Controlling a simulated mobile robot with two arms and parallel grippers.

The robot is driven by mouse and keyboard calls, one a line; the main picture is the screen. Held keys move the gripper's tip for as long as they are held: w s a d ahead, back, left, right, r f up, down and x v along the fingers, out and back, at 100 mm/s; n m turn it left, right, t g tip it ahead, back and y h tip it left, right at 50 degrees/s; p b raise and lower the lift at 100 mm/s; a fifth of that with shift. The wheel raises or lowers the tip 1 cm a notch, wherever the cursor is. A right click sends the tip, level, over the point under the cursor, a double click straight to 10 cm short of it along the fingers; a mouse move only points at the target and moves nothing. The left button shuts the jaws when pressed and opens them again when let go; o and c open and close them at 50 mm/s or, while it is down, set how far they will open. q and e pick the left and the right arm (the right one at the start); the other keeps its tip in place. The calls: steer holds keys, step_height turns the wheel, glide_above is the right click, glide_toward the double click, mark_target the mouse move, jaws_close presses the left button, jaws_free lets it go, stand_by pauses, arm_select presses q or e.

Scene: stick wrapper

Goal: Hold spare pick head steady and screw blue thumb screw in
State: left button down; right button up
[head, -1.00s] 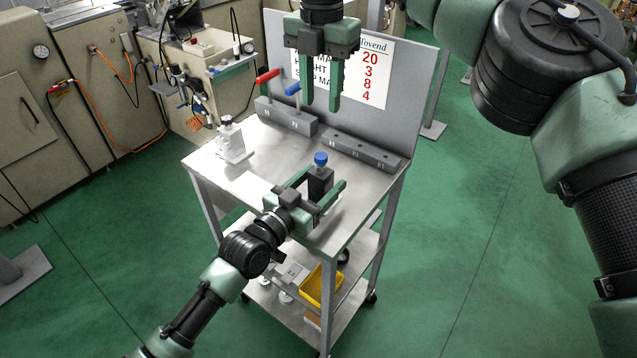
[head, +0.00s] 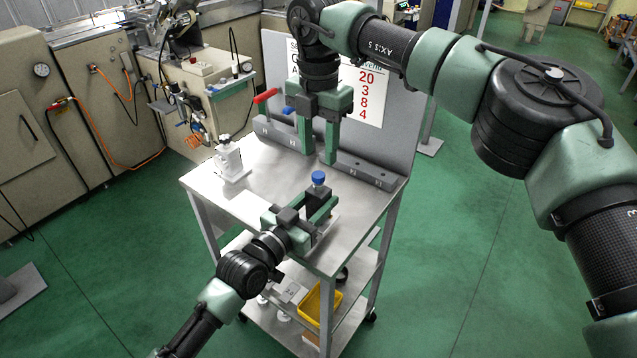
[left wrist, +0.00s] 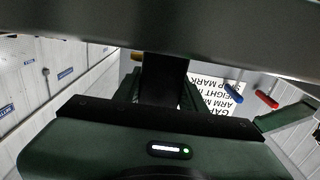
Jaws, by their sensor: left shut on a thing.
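The spare pick head (head: 316,196) is a dark upright block on the cart top. The blue thumb screw (head: 318,178) sits on top of it; I cannot tell how deep it is seated. My left gripper (head: 319,208) is shut on the pick head low down, one finger on each side. In the left wrist view a dark upright block (left wrist: 162,80) shows beyond the gripper body. My right gripper (head: 318,158) points down with its fingers apart and empty. In the head view its tips are just above the screw; the true gap in depth is hard to tell.
Grey blocks (head: 372,172) line the back, with red (head: 266,96) and blue handles before the sign board (head: 367,105). A yellow bin (head: 318,303) sits on a lower shelf.

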mark_target(318, 174)
steer(key=shift+f, duration=3.85)
jaws_close()
steer(key=m, duration=1.7)
